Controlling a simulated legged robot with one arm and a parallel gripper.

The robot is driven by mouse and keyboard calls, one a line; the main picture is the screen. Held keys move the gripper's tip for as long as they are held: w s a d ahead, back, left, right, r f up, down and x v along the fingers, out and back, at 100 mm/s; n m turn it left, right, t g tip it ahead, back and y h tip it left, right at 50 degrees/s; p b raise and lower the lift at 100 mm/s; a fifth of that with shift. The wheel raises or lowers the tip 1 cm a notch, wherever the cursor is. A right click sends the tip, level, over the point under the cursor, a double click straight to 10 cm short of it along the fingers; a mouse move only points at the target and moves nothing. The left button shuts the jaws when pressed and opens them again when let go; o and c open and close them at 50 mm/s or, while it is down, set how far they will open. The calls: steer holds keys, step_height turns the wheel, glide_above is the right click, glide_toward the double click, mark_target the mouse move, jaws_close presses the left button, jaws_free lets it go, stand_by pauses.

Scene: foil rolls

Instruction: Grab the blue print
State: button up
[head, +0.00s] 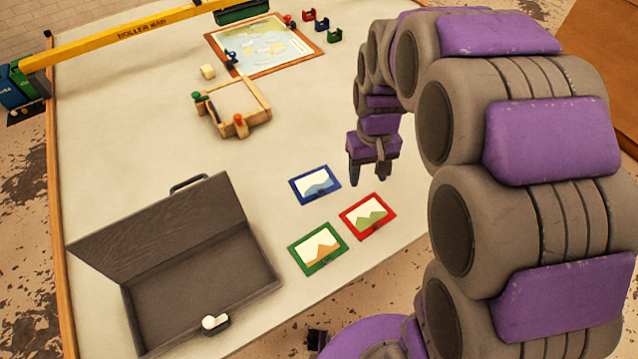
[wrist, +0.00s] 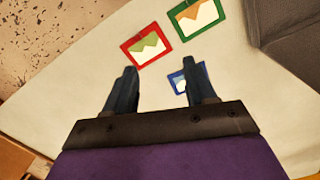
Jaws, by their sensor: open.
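The blue print (head: 315,185) is a small blue-framed picture lying flat on the pale table, left of my gripper in the head view. In the wrist view the blue print (wrist: 177,83) is partly hidden behind my right-hand finger. My gripper (head: 369,180) is open and empty, with its fingers pointing down above the table, to the right of the blue print. In the wrist view my gripper (wrist: 163,80) shows its two dark fingers spread apart.
A red-framed print (head: 368,216) and a green-framed print (head: 318,249) lie in front of the blue one. An open grey case (head: 263,262) stands to the left. A wooden frame (head: 262,112) with clamps and a yellow bar (head: 130,36) are farther back.

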steer(key=w+a+f+n, duration=0.1)
steer(key=w+a+f, duration=0.25)
steer(key=w, duration=0.25)
steer(key=n+b, duration=0.2)
glide_above(320, 189)
steer(key=shift+t, duration=0.4)
step_height(320, 189, down, 21)
steer(key=shift+f, duration=0.1)
step_height(320, 189, down, 5)
steer(key=shift+f+b, duration=0.1)
steer(key=shift+b, duration=0.5)
jaws_close()
